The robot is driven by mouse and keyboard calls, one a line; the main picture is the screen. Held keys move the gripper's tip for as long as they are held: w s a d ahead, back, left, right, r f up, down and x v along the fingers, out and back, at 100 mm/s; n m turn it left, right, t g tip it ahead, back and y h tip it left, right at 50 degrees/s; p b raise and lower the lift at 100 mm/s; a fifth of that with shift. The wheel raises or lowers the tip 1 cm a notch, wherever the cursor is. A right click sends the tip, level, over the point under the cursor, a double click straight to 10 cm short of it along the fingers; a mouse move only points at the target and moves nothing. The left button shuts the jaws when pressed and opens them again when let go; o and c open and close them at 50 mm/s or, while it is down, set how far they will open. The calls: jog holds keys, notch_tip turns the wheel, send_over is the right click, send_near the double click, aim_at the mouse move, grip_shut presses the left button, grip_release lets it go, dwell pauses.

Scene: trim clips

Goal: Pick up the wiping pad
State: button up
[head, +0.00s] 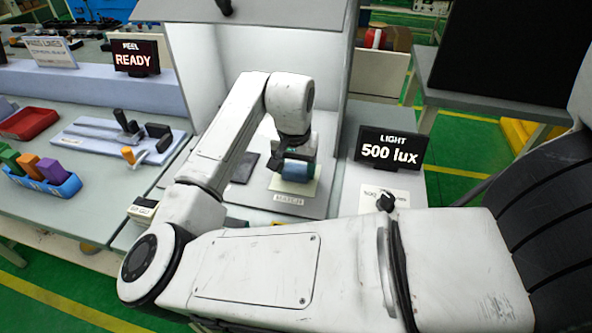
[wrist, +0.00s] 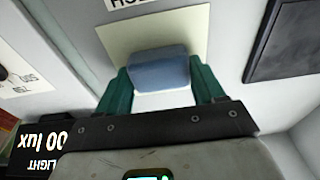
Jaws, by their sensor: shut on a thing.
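The wiping pad (wrist: 160,67) is a blue block with rounded edges. In the wrist view it sits between the two green fingers of my gripper (wrist: 160,82), which is shut on it. In the head view the pad (head: 297,170) shows under my gripper (head: 298,157), over a cream square on the booth floor. I cannot tell whether the pad touches the square or is just above it.
A dark flat plate (head: 244,167) lies left of the pad. The light sign (head: 390,149) reads 500 lux, with a dark knob (head: 385,201) below it. The white booth walls (head: 215,70) rise behind and beside my arm. A blue bin (head: 48,183) with coloured blocks stands far left.

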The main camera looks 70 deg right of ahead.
aim_at(297, 167)
jog(key=shift+r, duration=0.2)
jog(key=shift+r, duration=0.3)
notch_tip(297, 167, up, 2)
jog(key=shift+s+r, duration=0.1)
jog(key=shift+r, duration=0.15)
jog(key=s+a+r, duration=0.6)
jog(key=s+r, duration=0.3)
jog(key=s, duration=0.3)
jog(key=shift+a+r, duration=0.3)
jog(key=shift+a, duration=0.1)
